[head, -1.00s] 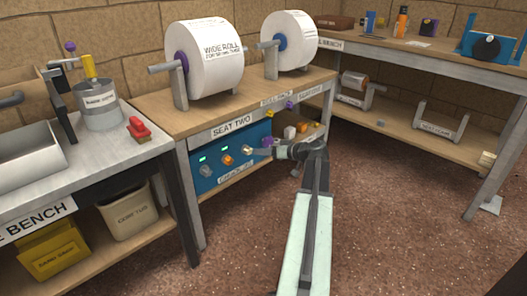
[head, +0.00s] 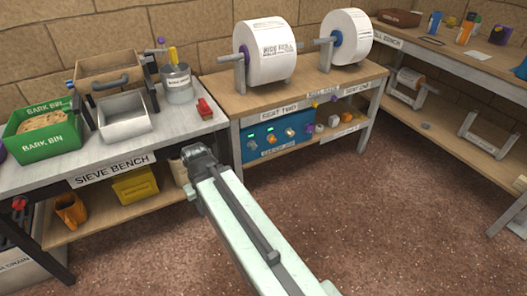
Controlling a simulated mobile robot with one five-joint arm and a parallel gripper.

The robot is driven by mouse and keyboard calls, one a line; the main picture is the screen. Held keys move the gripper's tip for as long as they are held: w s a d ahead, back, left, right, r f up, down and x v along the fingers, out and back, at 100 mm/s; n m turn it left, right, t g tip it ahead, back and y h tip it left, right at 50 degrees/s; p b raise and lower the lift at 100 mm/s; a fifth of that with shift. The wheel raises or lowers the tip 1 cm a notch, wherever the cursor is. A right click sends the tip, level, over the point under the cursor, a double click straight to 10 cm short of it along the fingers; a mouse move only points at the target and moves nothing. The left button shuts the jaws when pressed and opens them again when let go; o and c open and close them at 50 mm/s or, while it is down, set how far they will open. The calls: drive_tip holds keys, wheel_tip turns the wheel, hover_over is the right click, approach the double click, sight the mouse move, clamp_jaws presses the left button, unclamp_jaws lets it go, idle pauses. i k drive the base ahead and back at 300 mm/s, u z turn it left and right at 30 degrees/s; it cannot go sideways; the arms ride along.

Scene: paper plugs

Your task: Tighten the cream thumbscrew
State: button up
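The blue panel (head: 262,155) is fixed under the front of the middle bench, below the SEAT TWO label. It carries a row of small knobs. The pale one (head: 290,132) right of the orange knob (head: 272,139) looks like the cream thumbscrew; it is too small to tell how far in it sits. My arm crosses the lower middle of the view, with its dark joint in front of the sieve bench, left of the panel and apart from it. My gripper's fingers are hidden behind or below the arm.
The wide paper roll (head: 268,50) and a second roll (head: 347,36) stand on the bench above the panel. The sieve bench (head: 110,170) with a green bark bin (head: 45,145) is at left. Open floor (head: 370,210) lies in front of the panel and to the right.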

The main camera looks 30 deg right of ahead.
sight(289, 131)
drive_tip(key=u, duration=1)
drive_tip(key=k, duration=1.05)
drive_tip(key=z, duration=1)
drive_tip(key=i, duration=2)
